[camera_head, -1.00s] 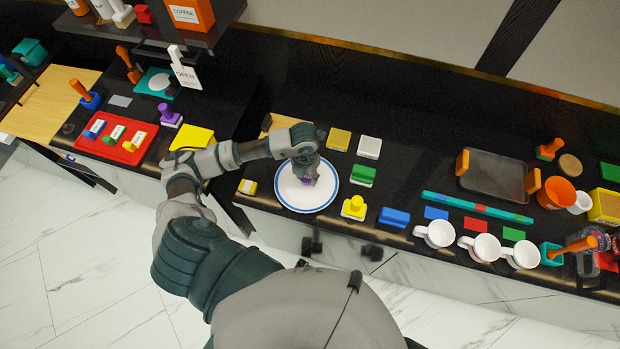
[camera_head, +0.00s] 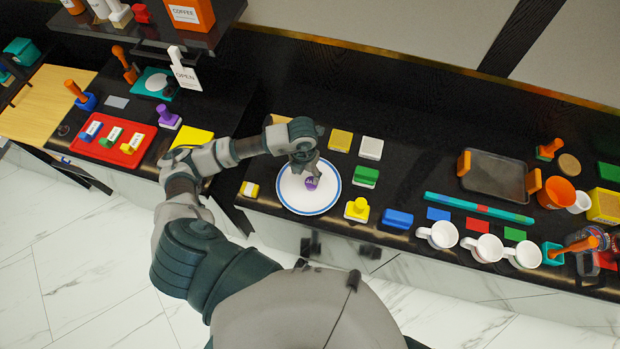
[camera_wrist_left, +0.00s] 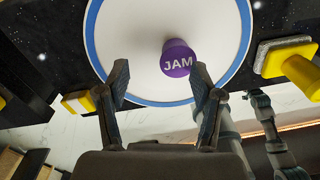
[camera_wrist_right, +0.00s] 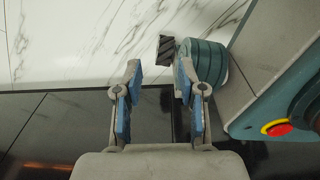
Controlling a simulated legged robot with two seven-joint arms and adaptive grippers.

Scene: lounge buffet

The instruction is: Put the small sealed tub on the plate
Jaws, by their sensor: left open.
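The small sealed tub is purple with a "JAM" label (camera_wrist_left: 178,60). It rests on the white, blue-rimmed plate (camera_head: 322,203), and it also shows in the head view (camera_head: 312,184). My left gripper (camera_head: 306,170) is open and empty just above the tub. In the left wrist view its fingers (camera_wrist_left: 160,88) stand apart, and the tub lies beyond the fingertips, clear of both. My right gripper (camera_wrist_right: 156,75) is open and empty, with floor and dark cabinet behind it.
A yellow stamp-like block (camera_head: 357,209) and a green block (camera_head: 365,177) stand right of the plate. A yellow-and-white block (camera_head: 250,189) lies to its left. White mugs (camera_head: 437,235) line the front edge further right. A red tray (camera_head: 115,143) sits on the left.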

